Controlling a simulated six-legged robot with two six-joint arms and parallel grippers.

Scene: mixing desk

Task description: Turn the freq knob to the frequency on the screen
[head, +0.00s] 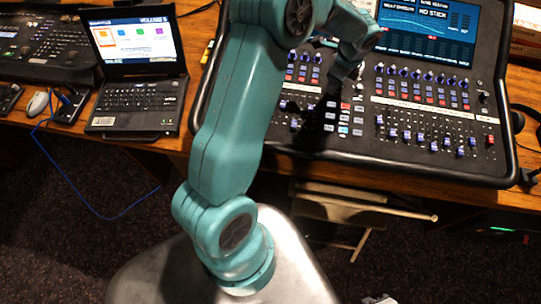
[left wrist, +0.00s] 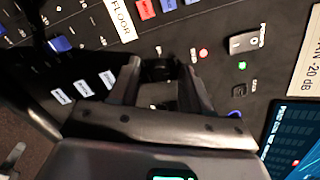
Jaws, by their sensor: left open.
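The mixing desk (head: 440,120) has a lit screen (head: 430,28) at its top; the text "NO STICK" shows, but the frequency is too small to read. My left gripper (head: 347,73) is over the desk just below the screen, partly hidden by its own wrist. In the left wrist view my left gripper (left wrist: 160,72) is open, its two dark fingers pointing at the panel. A dark round knob (left wrist: 158,68) shows between the fingertips; I cannot tell whether they touch it, and no label on it is readable. The screen's corner (left wrist: 290,135) shows at lower right.
Rows of small knobs, buttons and faders cover the desk around the gripper. A grey switch (left wrist: 245,42) and a blue knob (left wrist: 236,114) lie to the right of the fingers. A laptop (head: 135,70) and a mouse (head: 38,103) stand on the wooden table at left.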

